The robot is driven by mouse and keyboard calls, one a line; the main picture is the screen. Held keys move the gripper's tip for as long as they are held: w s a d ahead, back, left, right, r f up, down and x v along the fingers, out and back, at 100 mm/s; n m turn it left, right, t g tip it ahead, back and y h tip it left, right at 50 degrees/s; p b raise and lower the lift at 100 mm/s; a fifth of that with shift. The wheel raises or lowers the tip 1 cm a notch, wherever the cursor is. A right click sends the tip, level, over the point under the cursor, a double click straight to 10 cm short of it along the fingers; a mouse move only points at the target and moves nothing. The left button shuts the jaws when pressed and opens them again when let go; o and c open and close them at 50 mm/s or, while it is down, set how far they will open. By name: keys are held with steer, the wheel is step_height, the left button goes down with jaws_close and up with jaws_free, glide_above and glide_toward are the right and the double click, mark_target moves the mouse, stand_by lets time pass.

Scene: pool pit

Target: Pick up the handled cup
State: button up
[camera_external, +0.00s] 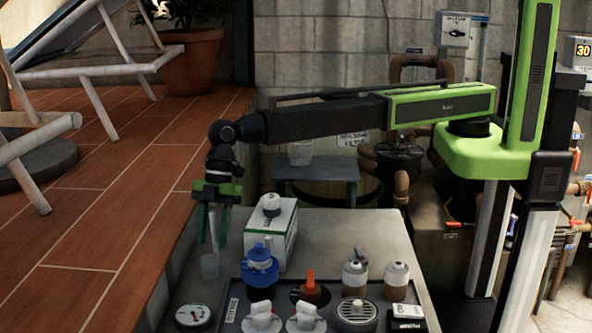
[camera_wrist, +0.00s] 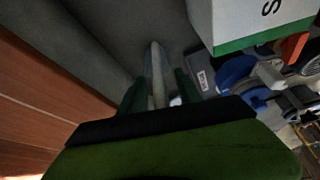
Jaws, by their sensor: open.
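The handled cup (camera_external: 209,267) is a small translucent grey cup with a long, pale upright handle, near the left edge of the grey counter. My gripper (camera_external: 211,225) points down above the cup, with its green fingers around the upper part of the handle. The fingers are open, and the handle stands between them. In the wrist view the pale handle (camera_wrist: 156,78) shows between my two fingers (camera_wrist: 160,92). The cup's bowl is hard to make out in that view, and I cannot tell whether a finger touches the handle.
A white-and-green box (camera_external: 271,232) with a small white item on top stands right of the cup. A dark tray (camera_external: 232,305) holds a blue-topped part, valves and bottles. A round gauge (camera_external: 193,316) lies in front. A raised tiled deck (camera_external: 120,220) borders the left.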

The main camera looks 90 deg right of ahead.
steer(key=shift+x, duration=0.85)
steer(key=shift+r, duration=0.25)
steer(key=shift+d, duration=0.1)
jaws_close()
stand_by(0.3)
